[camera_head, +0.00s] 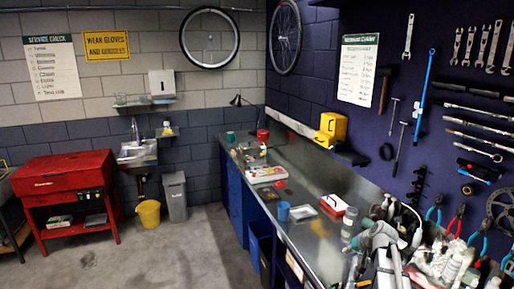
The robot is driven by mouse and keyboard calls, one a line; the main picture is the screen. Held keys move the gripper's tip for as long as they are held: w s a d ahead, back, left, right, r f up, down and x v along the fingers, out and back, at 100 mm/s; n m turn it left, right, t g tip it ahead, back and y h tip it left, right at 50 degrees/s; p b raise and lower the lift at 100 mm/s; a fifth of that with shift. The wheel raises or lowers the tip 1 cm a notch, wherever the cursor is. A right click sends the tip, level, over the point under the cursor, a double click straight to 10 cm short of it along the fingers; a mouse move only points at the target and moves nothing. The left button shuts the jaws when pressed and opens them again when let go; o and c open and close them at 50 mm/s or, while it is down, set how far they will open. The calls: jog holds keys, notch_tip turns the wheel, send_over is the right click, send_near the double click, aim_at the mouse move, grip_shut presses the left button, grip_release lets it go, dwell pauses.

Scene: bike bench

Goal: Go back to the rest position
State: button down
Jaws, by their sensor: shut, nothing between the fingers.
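Grey and teal rounded parts (376,236), which look like links of my own arm, show at the lower right over the near end of the metal workbench (325,185). They overlap a crowd of bottles and tools there. I cannot make out my gripper or its fingertips among these parts. No held object can be seen.
A blue cup (283,211), a white tray (302,212) and a red-and-white box (334,205) stand on the bench. A yellow device (331,129) is at the back wall side. Tools hang on the right wall.

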jog(key=s+a+f+n+g+h+b, duration=0.1)
jog(key=s+a+f+g+h, duration=0.1)
jog(key=s+a, duration=0.6)
jog(key=s+a+f+n+g+h+b, duration=0.1)
jog(key=s+a+f+g, duration=0.3)
jog(key=s+a, duration=0.4)
jog(key=s+f+h+b, duration=0.1)
jog(key=s, duration=0.4)
jog(key=shift+s+n, duration=0.25)
jog(key=shift+n, duration=0.15)
